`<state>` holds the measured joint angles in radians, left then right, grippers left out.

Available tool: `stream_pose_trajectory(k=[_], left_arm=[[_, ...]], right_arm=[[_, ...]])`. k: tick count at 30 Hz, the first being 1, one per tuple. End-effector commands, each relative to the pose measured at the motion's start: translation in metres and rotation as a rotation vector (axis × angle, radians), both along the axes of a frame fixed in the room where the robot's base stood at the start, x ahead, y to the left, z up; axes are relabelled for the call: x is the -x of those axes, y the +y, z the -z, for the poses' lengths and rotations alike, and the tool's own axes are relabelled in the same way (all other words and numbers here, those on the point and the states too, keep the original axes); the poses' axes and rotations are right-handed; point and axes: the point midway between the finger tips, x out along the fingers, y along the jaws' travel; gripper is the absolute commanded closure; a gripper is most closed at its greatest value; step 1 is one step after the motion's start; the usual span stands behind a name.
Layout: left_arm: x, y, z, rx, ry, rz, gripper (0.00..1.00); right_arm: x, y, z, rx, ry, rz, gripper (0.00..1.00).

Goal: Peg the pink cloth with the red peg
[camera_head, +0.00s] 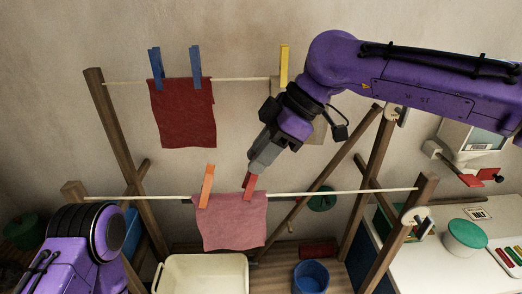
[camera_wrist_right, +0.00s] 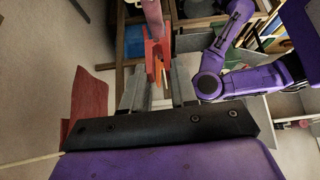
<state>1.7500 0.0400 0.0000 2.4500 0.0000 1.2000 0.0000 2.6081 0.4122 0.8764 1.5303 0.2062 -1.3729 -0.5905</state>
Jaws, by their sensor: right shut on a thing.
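The pink cloth (camera_head: 232,222) hangs over the front line (camera_head: 330,192). An orange peg (camera_head: 207,186) stands on its upper left part. My right gripper (camera_head: 256,170) reaches down from the upper right and is shut on the red peg (camera_head: 249,187). The red peg's lower end overlaps the top edge of the cloth, towards its right side. I cannot tell whether it grips line and cloth. In the right wrist view the red peg (camera_wrist_right: 156,58) is between the fingers, with the pink cloth (camera_wrist_right: 153,14) beyond it. My left arm shows, but its gripper is out of view.
A dark red cloth (camera_head: 186,115) hangs on the back line under two blue pegs (camera_head: 155,66). A yellow peg (camera_head: 284,66) is also on that line. Below stand a cream basin (camera_head: 200,262) and a blue bucket (camera_head: 311,275). Wooden posts (camera_head: 400,225) flank the lines.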

Motion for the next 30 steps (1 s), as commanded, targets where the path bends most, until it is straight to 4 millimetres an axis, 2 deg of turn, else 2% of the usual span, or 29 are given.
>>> stream_pose_trajectory(k=[16,28,29,30], left_arm=[[0.0,0.0,0.006,0.0,0.0,0.0,0.42],[0.0,0.0,0.006,0.0,0.0,0.0,0.42],[0.0,0.0,0.006,0.0,0.0,0.0,0.42],[0.0,0.0,0.006,0.0,0.0,0.0,0.42]], right_arm=[[-0.001,0.0,0.021,0.001,0.0,0.0,0.97],[-0.001,0.0,0.021,0.001,-0.001,-0.001,0.97],[-0.001,0.0,0.021,0.001,-0.001,-0.001,0.66],[-0.001,0.0,0.021,0.001,-0.001,-0.001,0.53]])
